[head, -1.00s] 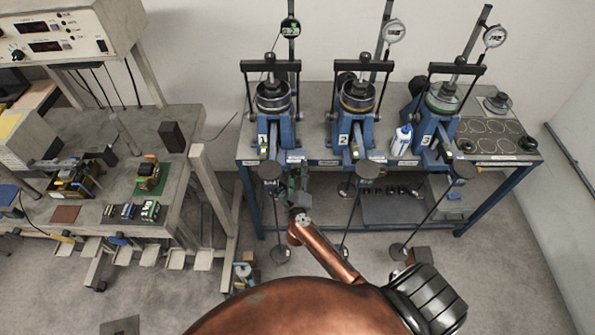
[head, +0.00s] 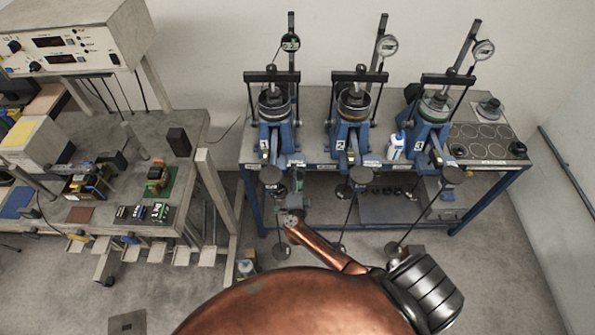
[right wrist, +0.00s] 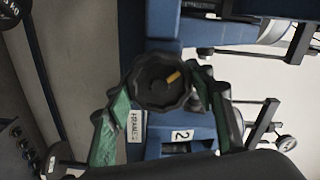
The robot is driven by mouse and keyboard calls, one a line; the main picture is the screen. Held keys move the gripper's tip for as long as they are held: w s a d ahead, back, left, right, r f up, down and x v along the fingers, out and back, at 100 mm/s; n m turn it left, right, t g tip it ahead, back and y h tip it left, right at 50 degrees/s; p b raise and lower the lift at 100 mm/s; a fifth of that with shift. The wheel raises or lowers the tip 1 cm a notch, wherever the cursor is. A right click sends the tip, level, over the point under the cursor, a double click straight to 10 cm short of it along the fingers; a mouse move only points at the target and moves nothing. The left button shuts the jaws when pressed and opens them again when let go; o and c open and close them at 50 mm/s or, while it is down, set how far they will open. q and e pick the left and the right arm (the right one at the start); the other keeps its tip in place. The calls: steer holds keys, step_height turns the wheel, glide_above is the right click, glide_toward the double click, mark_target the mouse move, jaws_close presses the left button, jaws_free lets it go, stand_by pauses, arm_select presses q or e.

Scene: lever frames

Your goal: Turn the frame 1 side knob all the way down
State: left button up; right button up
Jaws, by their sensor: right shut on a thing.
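Frame 1 (head: 277,138) is the leftmost of three blue lever frames on the bench. A dark lobed knob (right wrist: 157,92) with a yellow pointer mark fills the middle of the right wrist view. Its mark points up and to the right in that picture. A label beside the knob reads FRAME, with its number too small to be sure of. My right gripper (right wrist: 163,95) is shut on the knob, its green-sided fingers on either side of it. In the head view my right gripper (head: 297,190) is at the bench front by frame 1, where I cannot make out the knob. My left gripper is out of view.
Frame 2 (head: 350,135) and frame 3 (head: 427,132) stand to the right on the same bench (head: 310,103). Hanging rods with round weights (head: 272,175) are close to my right gripper. Another bench (head: 95,228) with instruments stands at the left.

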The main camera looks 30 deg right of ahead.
steer(key=o, duration=1.3)
steer(key=shift+w+a+r+n, duration=0.1)
steer(key=shift+w+r+n, duration=0.15)
steer(key=shift+r+n, duration=0.05)
steer(key=o, duration=0.3)
steer(key=shift+f, duration=0.3)
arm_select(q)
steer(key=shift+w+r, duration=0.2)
arm_select(e)
steer(key=shift+o, duration=0.2)
steer(key=shift+s, duration=0.1)
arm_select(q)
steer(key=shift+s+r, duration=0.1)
arm_select(e)
steer(key=shift+s+a, duration=0.15)
steer(key=shift+s, duration=0.15)
arm_select(q)
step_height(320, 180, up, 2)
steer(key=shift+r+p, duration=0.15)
steer(key=shift+p, duration=0.95)
arm_select(e)
steer(key=v, duration=0.5)
steer(key=shift+s, duration=0.15)
steer(key=shift+f, duration=0.1)
